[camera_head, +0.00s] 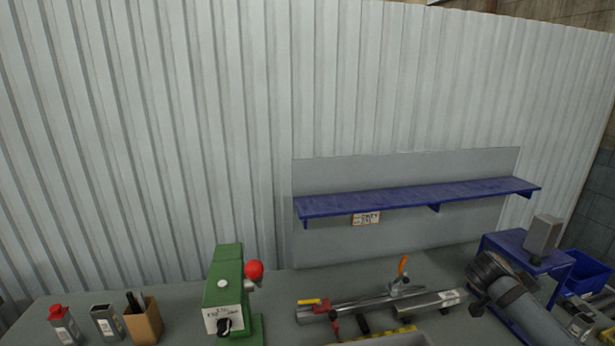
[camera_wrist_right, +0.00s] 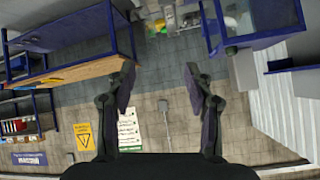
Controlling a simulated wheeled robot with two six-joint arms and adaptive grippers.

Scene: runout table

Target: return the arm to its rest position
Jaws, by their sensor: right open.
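My right arm (camera_head: 515,302) comes into the head view at the lower right corner, over the right end of the table. Its gripper cannot be made out there. In the right wrist view my right gripper (camera_wrist_right: 160,78) has its two dark fingers wide apart. Nothing is between them, and the tiled floor (camera_wrist_right: 165,130) shows beyond. My left arm and left gripper are not in view.
On the table (camera_head: 280,285) stand a green press (camera_head: 224,290), a brown box (camera_head: 143,322) and a metal rail with clamps (camera_head: 365,302). A blue stand (camera_head: 548,262) bears a grey block (camera_head: 543,235) near my right arm. A blue shelf (camera_head: 420,196) runs behind.

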